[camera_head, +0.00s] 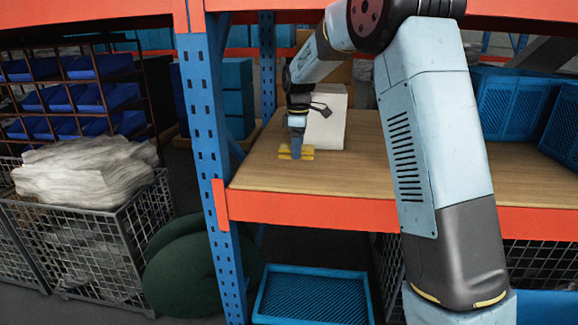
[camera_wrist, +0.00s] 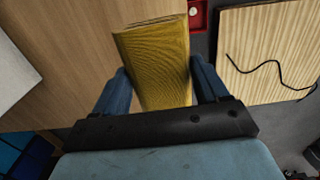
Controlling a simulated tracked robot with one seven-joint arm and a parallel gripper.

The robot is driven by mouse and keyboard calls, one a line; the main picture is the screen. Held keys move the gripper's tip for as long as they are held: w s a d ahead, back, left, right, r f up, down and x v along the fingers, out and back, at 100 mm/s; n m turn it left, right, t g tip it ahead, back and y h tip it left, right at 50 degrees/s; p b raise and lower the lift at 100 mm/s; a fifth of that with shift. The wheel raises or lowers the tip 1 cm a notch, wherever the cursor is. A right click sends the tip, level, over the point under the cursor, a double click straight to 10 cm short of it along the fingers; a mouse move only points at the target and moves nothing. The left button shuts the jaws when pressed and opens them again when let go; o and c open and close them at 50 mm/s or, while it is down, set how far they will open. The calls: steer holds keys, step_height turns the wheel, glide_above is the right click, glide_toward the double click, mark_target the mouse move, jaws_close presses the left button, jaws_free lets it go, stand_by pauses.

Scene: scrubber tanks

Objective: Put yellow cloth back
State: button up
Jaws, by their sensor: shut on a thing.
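The yellow cloth (camera_wrist: 158,68) is a folded, ribbed yellow piece between the two blue fingers of my gripper (camera_wrist: 160,82) in the wrist view. My gripper is shut on it, with a finger at each side. In the head view my gripper (camera_head: 296,153) points down at the wooden shelf board, and the yellow cloth (camera_head: 284,152) shows at its fingertips, low over or on the board. I cannot tell whether the cloth touches the board.
A white box (camera_head: 327,120) stands right behind my gripper on the wooden shelf (camera_head: 350,172). Blue crates (camera_head: 505,100) stand at the shelf's right. A blue upright post (camera_head: 208,130) bounds the left. A wire basket (camera_head: 135,225) of white cloths and a blue tray (camera_head: 312,295) are below.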

glide_above(290, 173)
steer(key=f, duration=0.6)
steer(key=shift+s+f, duration=0.2)
steer(key=shift+w+f, duration=0.1)
steer(key=shift+f, duration=1.5)
steer(key=o, duration=1.1)
